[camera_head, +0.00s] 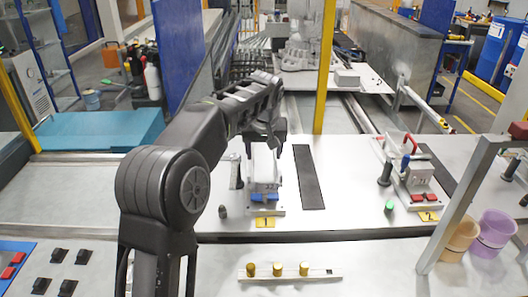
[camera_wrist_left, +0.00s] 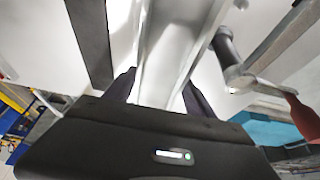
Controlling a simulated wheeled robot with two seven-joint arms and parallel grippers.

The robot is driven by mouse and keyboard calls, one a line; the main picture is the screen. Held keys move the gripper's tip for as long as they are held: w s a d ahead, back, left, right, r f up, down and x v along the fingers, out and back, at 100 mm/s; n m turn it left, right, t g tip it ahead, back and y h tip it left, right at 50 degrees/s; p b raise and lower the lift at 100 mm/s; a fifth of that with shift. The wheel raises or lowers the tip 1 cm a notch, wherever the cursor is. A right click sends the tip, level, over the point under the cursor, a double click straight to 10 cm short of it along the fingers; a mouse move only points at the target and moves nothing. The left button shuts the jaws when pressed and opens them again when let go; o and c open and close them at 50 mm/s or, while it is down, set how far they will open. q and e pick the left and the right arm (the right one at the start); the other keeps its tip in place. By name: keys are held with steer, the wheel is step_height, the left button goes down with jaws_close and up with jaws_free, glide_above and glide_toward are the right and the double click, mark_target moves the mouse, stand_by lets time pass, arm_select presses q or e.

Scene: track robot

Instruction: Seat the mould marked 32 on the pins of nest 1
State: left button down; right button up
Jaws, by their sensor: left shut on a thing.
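My left gripper (camera_head: 264,140) reaches in over the middle of the bench and points down. It is shut on a pale grey mould (camera_head: 262,166). In the left wrist view the two dark fingers (camera_wrist_left: 160,92) stand either side of the pale mould (camera_wrist_left: 178,50). The mould is above or at a nest (camera_head: 278,212) with blue pads and a yellow label (camera_head: 265,222). I cannot tell whether it touches the nest. My right gripper is not in view.
A second nest with red pads (camera_head: 424,197) holds a grey block (camera_head: 418,175) at the right, beside a red-handled clamp (camera_head: 410,143). A dark strip (camera_head: 308,178) lies between the nests. A rail with brass knobs (camera_head: 278,270) is in front. Cups (camera_head: 492,233) stand at the right.

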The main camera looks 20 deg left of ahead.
arm_select(q)
steer(key=shift+f+b, duration=0.65)
steer(key=shift+f, duration=0.1)
stand_by(0.5)
steer(key=shift+c, duration=2.4)
jaws_free()
steer(key=shift+o, duration=1.2)
steer(key=shift+s+f, duration=0.1)
steer(key=shift+f, duration=0.1)
steer(key=shift+r, duration=0.1)
steer(key=b+v, duration=0.1)
steer(key=v, duration=0.7)
